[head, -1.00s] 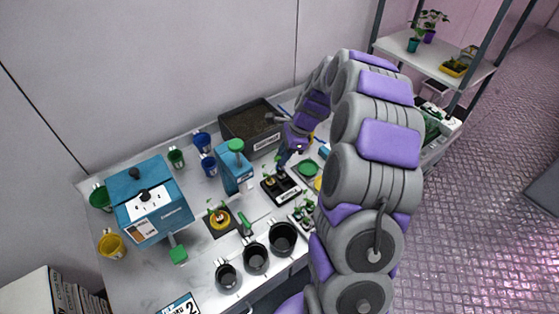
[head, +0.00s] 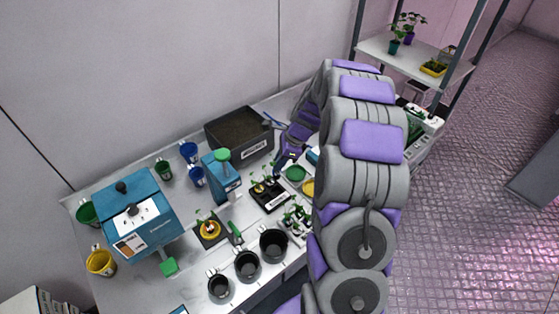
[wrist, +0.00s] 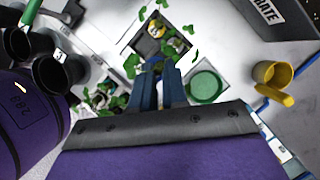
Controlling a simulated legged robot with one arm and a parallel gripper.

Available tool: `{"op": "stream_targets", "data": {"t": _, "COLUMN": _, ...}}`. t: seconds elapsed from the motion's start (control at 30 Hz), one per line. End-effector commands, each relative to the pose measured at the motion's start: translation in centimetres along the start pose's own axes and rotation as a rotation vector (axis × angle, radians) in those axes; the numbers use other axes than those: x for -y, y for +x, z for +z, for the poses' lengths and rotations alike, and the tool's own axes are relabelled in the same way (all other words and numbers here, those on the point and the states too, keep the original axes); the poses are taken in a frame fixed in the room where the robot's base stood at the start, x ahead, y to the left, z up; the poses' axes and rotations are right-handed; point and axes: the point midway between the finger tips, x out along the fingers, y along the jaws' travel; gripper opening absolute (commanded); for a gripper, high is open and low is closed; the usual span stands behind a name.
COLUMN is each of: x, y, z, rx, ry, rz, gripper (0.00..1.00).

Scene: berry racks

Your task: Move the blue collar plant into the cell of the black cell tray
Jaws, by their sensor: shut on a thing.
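The black cell tray (head: 283,200) lies on the bench and holds small green plants. My gripper (wrist: 158,78) points down close beside the tray and is shut on a plant, taken to be the blue collar plant. In the head view my gripper (head: 281,164) is near the tray's back right edge.
A green round dish (wrist: 205,85) and a yellow cup (wrist: 272,72) stand right of my gripper. A white rack (head: 297,232) of seedlings sits in front. Black pots (head: 273,246) line the front edge. A dark soil bin (head: 213,140) and a blue dispenser (head: 222,180) stand behind.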

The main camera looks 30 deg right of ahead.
Motion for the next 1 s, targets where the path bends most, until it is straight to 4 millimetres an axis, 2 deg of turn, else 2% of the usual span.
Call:
{"op": "stream_targets", "data": {"t": 0.1, "x": 0.0, "y": 1.1, "z": -0.5, "rx": 0.000, "ry": 0.000, "rz": 0.000, "gripper": 0.00}}
{"op": "stream_targets", "data": {"t": 1.0, "x": -0.1, "y": 6.8, "z": -2.9, "rx": 0.000, "ry": 0.001, "rz": 0.002, "gripper": 0.00}}
